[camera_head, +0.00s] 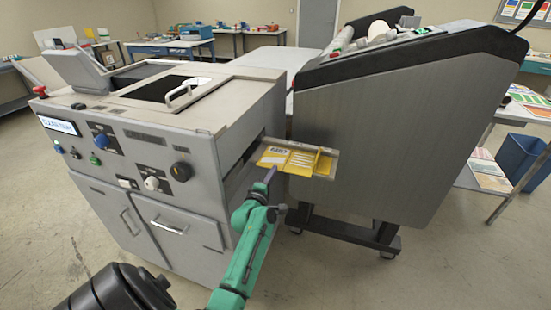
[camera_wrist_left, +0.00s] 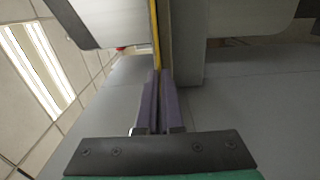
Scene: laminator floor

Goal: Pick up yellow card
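Several yellow cards (camera_head: 301,161) lie side by side on a small tray (camera_head: 334,156) that sticks out between the two grey machines. My left gripper (camera_head: 270,174) reaches up from below to the near edge of the leftmost yellow card (camera_head: 272,157). In the left wrist view, the purple fingers of my left gripper (camera_wrist_left: 159,73) are close together. The thin yellow edge of a card (camera_wrist_left: 156,38) runs in between their tips, and the fingers look shut on it. My right gripper is not in view.
A grey machine with knobs (camera_head: 150,150) stands close left of my left arm. A large slanted grey machine (camera_head: 390,130) stands on wheels to the right. A blue bin (camera_head: 522,160) and a table are at the far right. The front floor is clear.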

